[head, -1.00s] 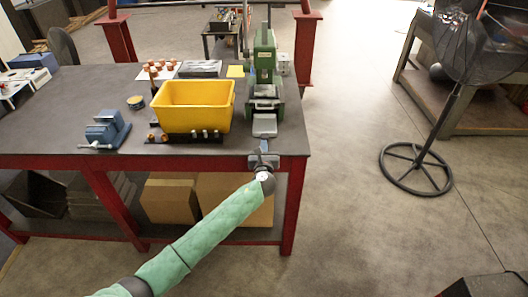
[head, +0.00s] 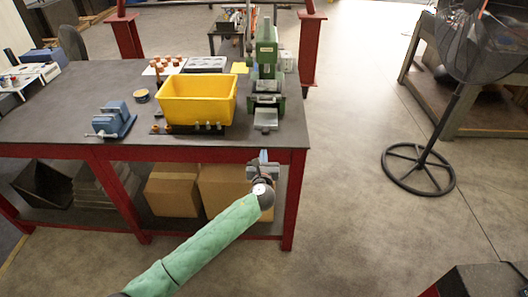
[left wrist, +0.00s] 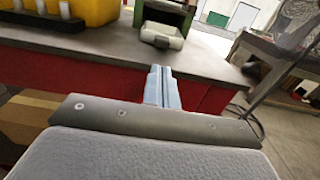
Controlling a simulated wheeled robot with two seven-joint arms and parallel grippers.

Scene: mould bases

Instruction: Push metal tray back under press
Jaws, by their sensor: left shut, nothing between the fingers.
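The metal tray (head: 265,119) is a small grey plate on the table, in front of the base of the green press (head: 265,60). It also shows in the left wrist view (left wrist: 162,36), at the foot of the press. My left gripper (head: 263,157) is shut and empty. It is at the table's front edge, on the near side of the tray and apart from it. Its closed fingers (left wrist: 161,72) point toward the tray in the left wrist view. My right gripper is not in view.
A yellow bin (head: 197,102) stands left of the press, with small cylinders in front of it. A blue vise (head: 114,119) sits further left. The table's red front rail (head: 200,155) lies close to my left gripper. A floor fan (head: 430,150) stands at right.

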